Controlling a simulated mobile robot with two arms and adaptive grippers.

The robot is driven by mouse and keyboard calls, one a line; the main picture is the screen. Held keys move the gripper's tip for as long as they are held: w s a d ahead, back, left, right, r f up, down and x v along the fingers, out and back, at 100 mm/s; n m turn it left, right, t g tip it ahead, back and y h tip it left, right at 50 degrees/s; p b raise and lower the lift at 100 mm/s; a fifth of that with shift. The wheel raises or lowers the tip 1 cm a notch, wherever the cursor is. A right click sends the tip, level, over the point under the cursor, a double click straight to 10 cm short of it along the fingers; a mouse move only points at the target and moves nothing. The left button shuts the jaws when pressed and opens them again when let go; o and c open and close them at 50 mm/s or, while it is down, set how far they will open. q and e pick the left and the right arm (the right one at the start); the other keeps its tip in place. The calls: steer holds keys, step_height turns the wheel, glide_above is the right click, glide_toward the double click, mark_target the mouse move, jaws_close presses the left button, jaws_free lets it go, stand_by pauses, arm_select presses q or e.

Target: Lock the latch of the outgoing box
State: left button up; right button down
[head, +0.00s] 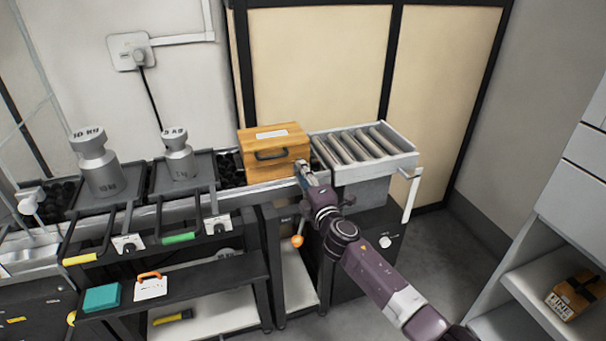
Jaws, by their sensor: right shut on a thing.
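The outgoing box (262,139) is a closed orange-brown wooden box with a dark handle on its front and a pale label on its lid. It stands on the conveyor line, left of the metal rollers. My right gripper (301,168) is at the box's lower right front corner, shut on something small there. The latch itself cannot be made out; the gripper covers that spot. My left gripper is not in view.
A roller section (362,147) lies right of the box. A 10 kg weight (97,165) and a smaller weight (178,157) stand on platforms to the left. An orange knob (297,241) hangs below the gripper. A shelf unit (560,220) stands at right.

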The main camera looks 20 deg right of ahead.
steer(key=c, duration=1.6)
jaws_free()
steer(key=shift+s, duration=0.1)
steer(key=s, duration=1.2)
steer(key=shift+d, duration=0.25)
steer(key=shift+w, duration=0.1)
